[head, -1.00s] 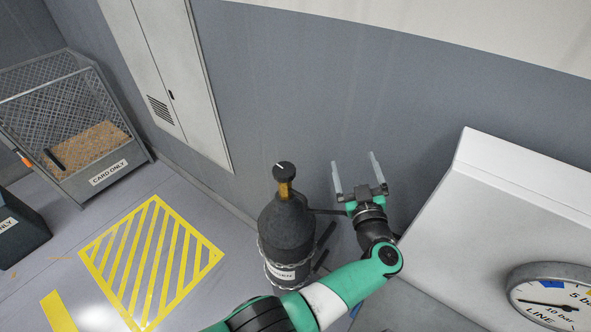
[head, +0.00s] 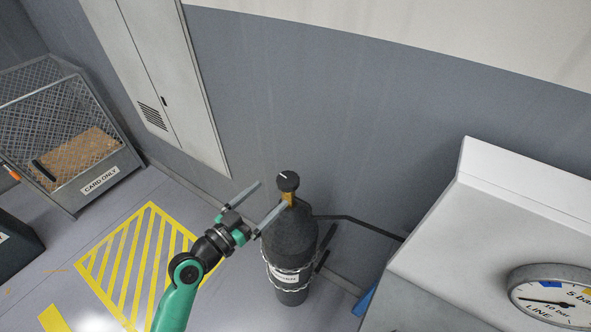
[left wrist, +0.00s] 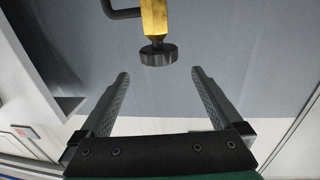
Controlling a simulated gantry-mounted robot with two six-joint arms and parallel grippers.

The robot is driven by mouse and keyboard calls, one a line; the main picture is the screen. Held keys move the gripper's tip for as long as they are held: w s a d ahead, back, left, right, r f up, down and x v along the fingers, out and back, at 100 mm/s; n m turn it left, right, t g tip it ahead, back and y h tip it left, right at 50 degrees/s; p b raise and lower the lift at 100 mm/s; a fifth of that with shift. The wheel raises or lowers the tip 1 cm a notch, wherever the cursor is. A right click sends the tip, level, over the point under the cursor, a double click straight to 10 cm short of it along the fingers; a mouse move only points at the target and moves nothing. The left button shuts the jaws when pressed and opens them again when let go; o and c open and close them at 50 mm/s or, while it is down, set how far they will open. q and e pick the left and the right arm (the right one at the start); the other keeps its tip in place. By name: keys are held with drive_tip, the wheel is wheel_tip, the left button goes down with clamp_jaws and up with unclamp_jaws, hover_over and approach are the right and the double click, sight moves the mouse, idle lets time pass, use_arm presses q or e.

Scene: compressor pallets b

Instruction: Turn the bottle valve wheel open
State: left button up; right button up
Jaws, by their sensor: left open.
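The black valve wheel (head: 288,181) with a white mark on top sits on the brass valve (head: 289,198) of a dark gas bottle (head: 290,240). The bottle stands upright by the wall with a chain around it. My left gripper (head: 266,201) is open and empty, to the left of the wheel in the head view. In the left wrist view the wheel (left wrist: 158,54) and brass valve (left wrist: 154,18) lie just beyond the gap between the open fingertips (left wrist: 160,72), not between them. My right gripper is not in view.
A dark pipe (head: 358,220) runs right from the valve to a white cabinet (head: 500,220) with a round gauge (head: 552,297). A tall locker (head: 150,70) and mesh cage (head: 66,140) stand left. Yellow striped floor (head: 135,255) lies clear.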

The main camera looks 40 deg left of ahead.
sight(288, 182)
use_arm(q)
drive_tip(key=w, duration=1.1)
drive_tip(key=shift+w+a+b, duration=0.15)
drive_tip(key=shift+w+b, duration=0.15)
drive_tip(key=c, duration=1.3)
